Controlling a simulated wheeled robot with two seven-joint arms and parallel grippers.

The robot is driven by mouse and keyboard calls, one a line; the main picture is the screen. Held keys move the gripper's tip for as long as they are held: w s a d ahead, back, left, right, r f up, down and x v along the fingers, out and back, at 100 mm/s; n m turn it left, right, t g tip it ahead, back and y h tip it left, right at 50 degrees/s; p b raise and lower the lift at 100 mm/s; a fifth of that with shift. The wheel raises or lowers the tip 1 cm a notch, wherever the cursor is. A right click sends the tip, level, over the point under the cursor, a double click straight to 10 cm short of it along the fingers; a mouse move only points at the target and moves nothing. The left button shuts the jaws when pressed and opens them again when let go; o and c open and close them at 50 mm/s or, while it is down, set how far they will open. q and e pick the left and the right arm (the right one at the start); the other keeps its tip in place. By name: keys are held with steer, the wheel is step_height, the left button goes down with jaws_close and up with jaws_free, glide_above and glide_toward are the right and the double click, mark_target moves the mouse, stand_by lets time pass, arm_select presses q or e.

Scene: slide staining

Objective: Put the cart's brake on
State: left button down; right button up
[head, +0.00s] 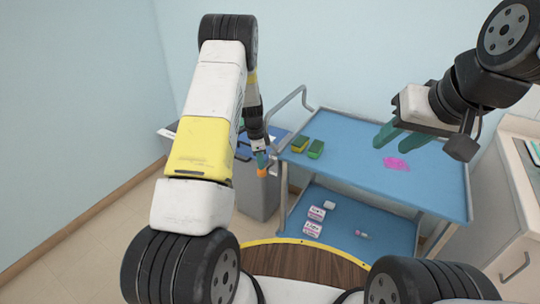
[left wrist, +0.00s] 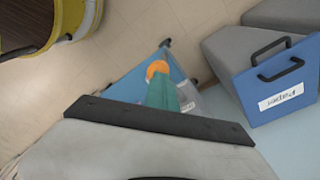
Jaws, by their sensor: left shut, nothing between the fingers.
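The cart is blue with two shelves; its top shelf (head: 350,160) stands in front of me, with a grey handle at its left end. An orange knob (head: 262,172) shows at the cart's left side, and in the left wrist view as an orange disc (left wrist: 157,69). I take it for the brake, but its lever is hidden. My left gripper (head: 261,162) is shut and empty, its green fingertips (left wrist: 161,82) right at the knob; I cannot tell whether they touch it. My right gripper (head: 390,142) is open and empty above the top shelf.
Small boxes (head: 313,228) stand on the lower shelf (head: 340,208). A counter (head: 520,180) is at right.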

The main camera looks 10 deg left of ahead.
arm_select(q)
steer(key=shift+f, duration=1.55)
steer(key=shift+a, duration=0.1)
steer(key=a, duration=0.1)
steer(key=s+a+r, duration=0.1)
steer(key=shift+a, duration=0.3)
steer(key=shift+r, duration=0.1)
step_height(320, 180, up, 8)
steer(key=shift+s+a+f, duration=0.15)
steer(key=shift+a+f, duration=0.05)
steer(key=shift+a, duration=0.15)
